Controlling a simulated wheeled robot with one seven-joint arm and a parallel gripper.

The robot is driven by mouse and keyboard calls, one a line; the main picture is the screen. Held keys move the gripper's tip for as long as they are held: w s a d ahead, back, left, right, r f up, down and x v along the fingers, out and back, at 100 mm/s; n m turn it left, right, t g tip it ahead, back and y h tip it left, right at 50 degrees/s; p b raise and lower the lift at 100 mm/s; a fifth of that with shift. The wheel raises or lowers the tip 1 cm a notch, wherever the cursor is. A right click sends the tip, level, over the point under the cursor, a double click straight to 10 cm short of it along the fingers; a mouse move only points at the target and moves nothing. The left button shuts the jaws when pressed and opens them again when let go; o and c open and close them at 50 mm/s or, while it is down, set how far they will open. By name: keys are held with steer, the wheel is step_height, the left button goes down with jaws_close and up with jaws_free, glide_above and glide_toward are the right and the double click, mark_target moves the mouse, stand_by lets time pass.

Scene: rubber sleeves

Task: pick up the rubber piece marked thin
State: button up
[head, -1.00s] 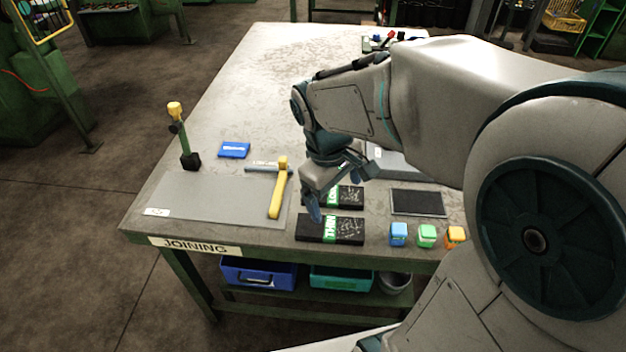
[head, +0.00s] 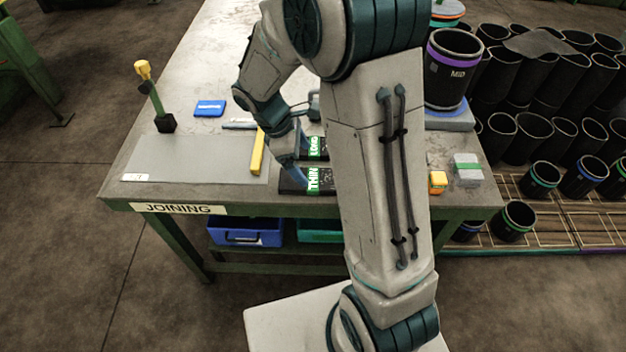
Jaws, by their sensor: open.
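The rubber piece marked THIN (head: 314,182) is a flat black block with a green label. It lies on the workbench near the front edge, its right part hidden behind my arm. A similar black piece marked LONG (head: 315,146) lies just behind it. My gripper (head: 296,172) is open, pointing down at the left part of the thin piece. Its fingertips are small here, and I cannot tell whether they touch the piece.
Black rubber sleeves (head: 540,90) fill the right. The bench's far left is clear.

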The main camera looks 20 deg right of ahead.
mark_target(313, 178)
steer(key=shift+a+x, duration=0.1)
steer(key=shift+x, duration=1.5)
steer(key=shift+a+x, duration=0.15)
steer(key=shift+x, duration=1.45)
steer(key=shift+s, duration=0.15)
steer(key=shift+c, duration=0.3)
steer(key=c, duration=1.2)
